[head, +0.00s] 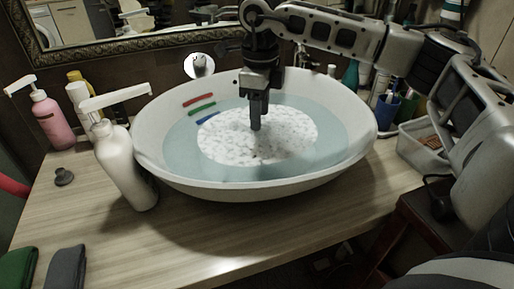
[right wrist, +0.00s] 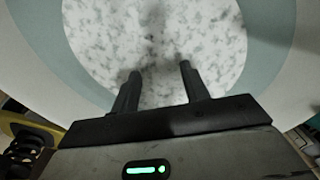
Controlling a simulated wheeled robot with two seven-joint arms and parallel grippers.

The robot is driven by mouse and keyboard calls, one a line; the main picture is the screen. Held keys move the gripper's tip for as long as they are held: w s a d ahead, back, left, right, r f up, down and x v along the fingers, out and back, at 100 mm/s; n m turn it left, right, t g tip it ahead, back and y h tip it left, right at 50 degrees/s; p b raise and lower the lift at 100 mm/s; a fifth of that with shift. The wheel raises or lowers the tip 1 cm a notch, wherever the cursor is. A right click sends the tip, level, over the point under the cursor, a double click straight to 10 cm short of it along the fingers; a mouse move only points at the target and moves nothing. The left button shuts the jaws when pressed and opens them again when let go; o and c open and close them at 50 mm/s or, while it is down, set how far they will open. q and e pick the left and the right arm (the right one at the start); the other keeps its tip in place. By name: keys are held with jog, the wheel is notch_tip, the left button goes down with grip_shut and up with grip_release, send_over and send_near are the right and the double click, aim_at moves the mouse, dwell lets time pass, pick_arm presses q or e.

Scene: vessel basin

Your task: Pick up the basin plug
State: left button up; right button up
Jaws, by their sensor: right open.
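My right gripper (head: 256,124) points down over the middle of the white basin (head: 170,165), its fingertips at or just above the pale speckled patch (head: 285,135) on the water. In the right wrist view the gripper (right wrist: 160,72) is open, with only the speckled patch showing between its two fingers. No plug shows inside the basin; the patch hides the bottom beneath it. A small dark knobbed piece (head: 64,176), which looks like a plug, lies on the counter at the left, well away from the gripper. My left gripper is not in view.
A white pump bottle (head: 120,165) stands close to the basin's left side, with a pink bottle (head: 53,120) farther left. Coloured strips (head: 202,107) lie along the basin's inner wall. A bin (head: 425,145) and cups stand at right.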

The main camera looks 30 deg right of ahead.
aim_at(259, 143)
jog(key=f, duration=0.5)
jog(key=f+p, duration=0.1)
jog(key=f, duration=0.2)
jog(key=shift+w, duration=0.25)
grip_shut()
